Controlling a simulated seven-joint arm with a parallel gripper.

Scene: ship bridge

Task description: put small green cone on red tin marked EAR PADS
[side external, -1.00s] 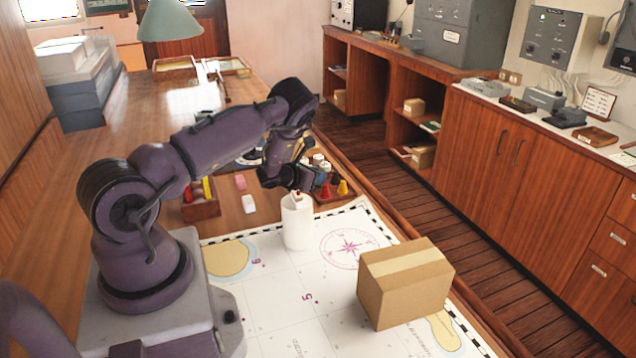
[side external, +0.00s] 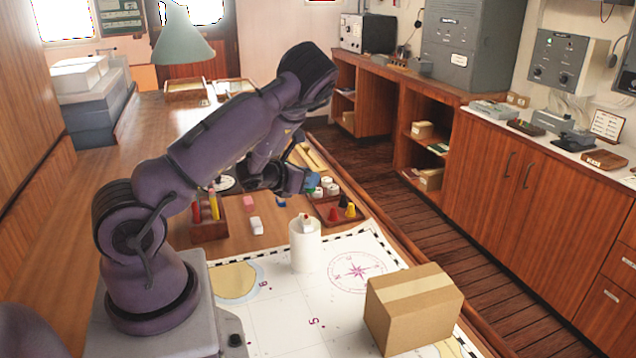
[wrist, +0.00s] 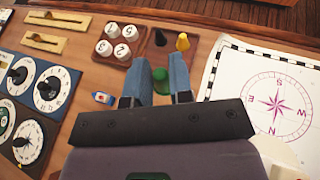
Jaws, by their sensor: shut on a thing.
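The small green cone (wrist: 160,74) shows between the two blue fingers of my gripper (wrist: 159,84) in the wrist view. The fingers are shut on it, and the cone is seen from above. In the side view my gripper (side external: 311,183) is raised above the desk, behind the white cylinder and near the cone tray; the green cone cannot be made out there. I cannot identify a red tin marked EAR PADS in either current view.
A tray (wrist: 144,62) holds yellow and dark cones; a red cone (side external: 333,214) also shows there. White numbered knobs (wrist: 122,52) sit beside it. A white cylinder (side external: 305,250) and a cardboard box (side external: 413,312) stand on the chart (side external: 270,325).

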